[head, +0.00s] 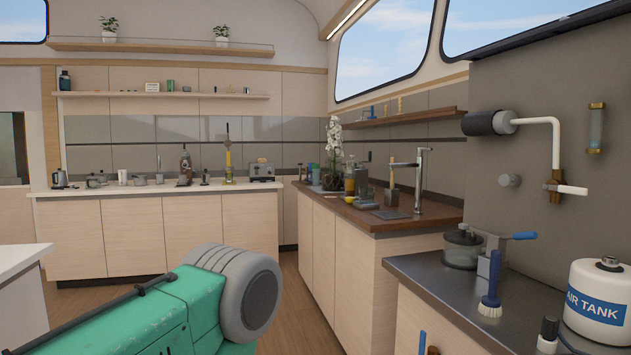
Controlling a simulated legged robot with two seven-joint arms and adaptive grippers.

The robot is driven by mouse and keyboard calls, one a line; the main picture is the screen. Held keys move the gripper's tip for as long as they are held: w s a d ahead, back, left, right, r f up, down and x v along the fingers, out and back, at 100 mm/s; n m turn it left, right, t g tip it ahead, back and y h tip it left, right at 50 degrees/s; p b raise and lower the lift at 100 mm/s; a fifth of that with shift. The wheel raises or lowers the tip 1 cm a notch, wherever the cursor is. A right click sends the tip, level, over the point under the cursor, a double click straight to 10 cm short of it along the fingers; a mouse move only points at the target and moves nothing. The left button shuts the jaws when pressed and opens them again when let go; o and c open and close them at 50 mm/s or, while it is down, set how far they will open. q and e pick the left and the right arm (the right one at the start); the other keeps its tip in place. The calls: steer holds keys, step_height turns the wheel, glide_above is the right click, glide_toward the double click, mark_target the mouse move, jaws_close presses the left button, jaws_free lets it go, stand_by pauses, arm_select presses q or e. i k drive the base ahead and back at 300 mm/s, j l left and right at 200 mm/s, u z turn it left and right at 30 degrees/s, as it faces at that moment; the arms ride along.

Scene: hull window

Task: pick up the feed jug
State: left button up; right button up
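I cannot pick out a feed jug for certain in the head view. A lidded, clear-walled pot (463,247) stands on the dark metal counter at the right; I cannot tell whether it is the jug. Neither gripper shows. A green and grey part that looks like my own arm fills the lower left, and its gripper end is not visible.
The metal counter (425,278) also holds a blue-handled brush (491,285) and a white air tank (598,300). A wall pipe with a brown valve (556,182) hangs above. A wooden counter (350,215) with a tap stands behind. Open floor (300,310) lies between the counters.

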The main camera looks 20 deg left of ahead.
mark_target(316, 172)
steer(key=i+j+u, duration=0.75)
steer(key=i+u, duration=0.35)
steer(key=i+j+u, duration=0.1)
steer(key=i+u, duration=0.15)
steer(key=i, duration=5.3)
steer(key=i+z, duration=0.45)
steer(key=i+j+z, duration=0.2)
steer(key=z, duration=0.3)
